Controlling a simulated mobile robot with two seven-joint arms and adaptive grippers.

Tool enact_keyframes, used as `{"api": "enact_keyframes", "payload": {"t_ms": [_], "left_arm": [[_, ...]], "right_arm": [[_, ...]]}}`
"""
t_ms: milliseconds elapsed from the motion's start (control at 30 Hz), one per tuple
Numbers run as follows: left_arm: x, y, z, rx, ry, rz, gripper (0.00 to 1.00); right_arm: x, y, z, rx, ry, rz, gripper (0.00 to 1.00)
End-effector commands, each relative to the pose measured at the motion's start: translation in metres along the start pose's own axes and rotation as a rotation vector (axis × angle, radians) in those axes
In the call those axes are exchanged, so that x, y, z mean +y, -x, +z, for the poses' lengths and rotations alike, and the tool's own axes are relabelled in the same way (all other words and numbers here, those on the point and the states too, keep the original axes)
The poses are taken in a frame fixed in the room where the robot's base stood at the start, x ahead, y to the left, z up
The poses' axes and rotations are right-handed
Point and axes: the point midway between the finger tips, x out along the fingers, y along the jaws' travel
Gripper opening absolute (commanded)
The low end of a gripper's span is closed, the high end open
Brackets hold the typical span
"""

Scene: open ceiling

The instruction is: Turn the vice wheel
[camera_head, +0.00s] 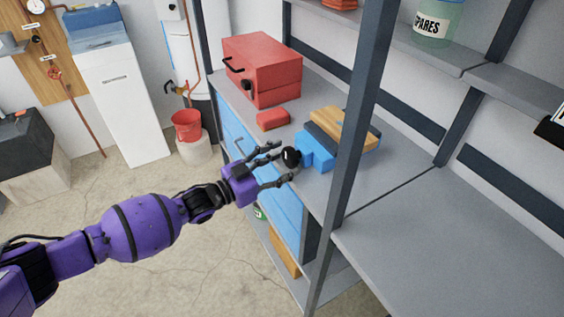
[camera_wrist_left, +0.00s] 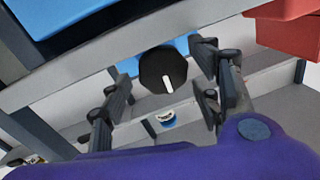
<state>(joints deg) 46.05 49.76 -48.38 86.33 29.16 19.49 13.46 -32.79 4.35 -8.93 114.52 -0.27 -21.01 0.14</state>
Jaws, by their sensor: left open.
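The blue vice (camera_head: 318,149) sits on the grey workbench, near its front edge. Its black round wheel (camera_head: 291,158) faces my left arm. My left gripper (camera_head: 274,165) is open, with its fingers spread to either side of the wheel. In the left wrist view the black wheel (camera_wrist_left: 163,70) with a white mark shows between the fingers of my left gripper (camera_wrist_left: 165,85). A gap shows between the fingers and the wheel there; I cannot tell whether any fingertip touches it. My right gripper is not in view.
A red toolbox (camera_head: 262,70) and a small red block (camera_head: 272,119) stand on the bench (camera_head: 222,90) behind the vice. A wooden block (camera_head: 335,127) lies beside the vice. A dark upright post (camera_head: 352,120) stands in front of the bench. The right bench top (camera_head: 440,250) is clear.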

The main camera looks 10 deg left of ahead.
Motion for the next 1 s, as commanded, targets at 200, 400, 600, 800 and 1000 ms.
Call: {"api": "enact_keyframes", "payload": {"t_ms": [200,400,600,800,1000], "left_arm": [[0.0004,-0.0023,0.0006,-0.001,0.001,0.000,0.57],[0.0003,-0.0021,0.0005,-0.001,0.000,0.000,0.40],[0.0009,-0.0022,0.0004,0.000,0.001,0.001,0.14],[0.0018,-0.0022,0.0024,0.010,-0.089,-0.001,0.14],[0.0023,-0.0022,0.0049,0.033,-0.309,-0.004,0.14]], "right_arm": [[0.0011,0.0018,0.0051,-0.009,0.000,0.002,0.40],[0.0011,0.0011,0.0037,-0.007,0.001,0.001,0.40],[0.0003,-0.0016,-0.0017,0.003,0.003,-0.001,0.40],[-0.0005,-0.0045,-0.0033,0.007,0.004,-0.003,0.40],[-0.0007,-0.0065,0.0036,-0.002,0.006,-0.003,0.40]]}}
